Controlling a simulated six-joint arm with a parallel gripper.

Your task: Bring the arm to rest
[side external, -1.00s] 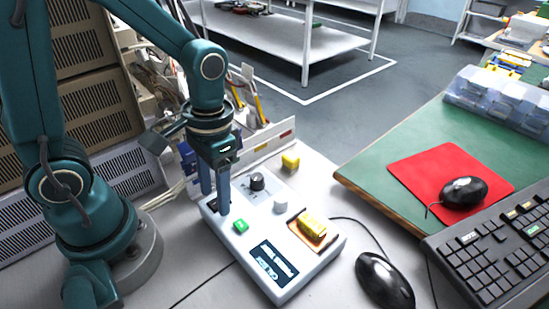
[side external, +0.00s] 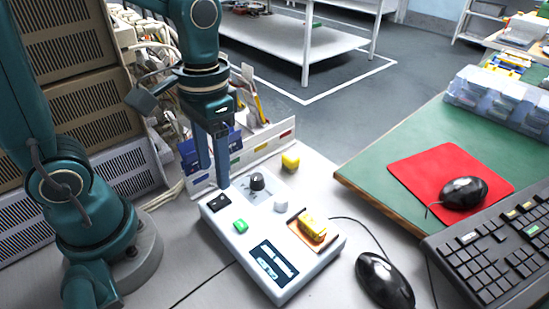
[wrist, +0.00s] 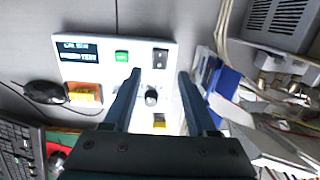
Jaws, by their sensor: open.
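My gripper (side external: 212,176) is open and empty above the back left part of the white test box (side external: 282,287). In the wrist view my gripper (wrist: 160,76) has its two fingers spread wide, with the black knob (wrist: 151,97) of the box showing between them. A yellow pouch cell (side external: 313,227) lies on the orange-brown pad at the box's right side.
A yellow block (side external: 290,162) stands behind the box, before a low white rack (side external: 262,147) with coloured labels. A blue bin (side external: 196,158) is close behind my gripper. A black mouse (side external: 384,280), keyboard (side external: 490,250) and red mat (side external: 425,166) lie to the right.

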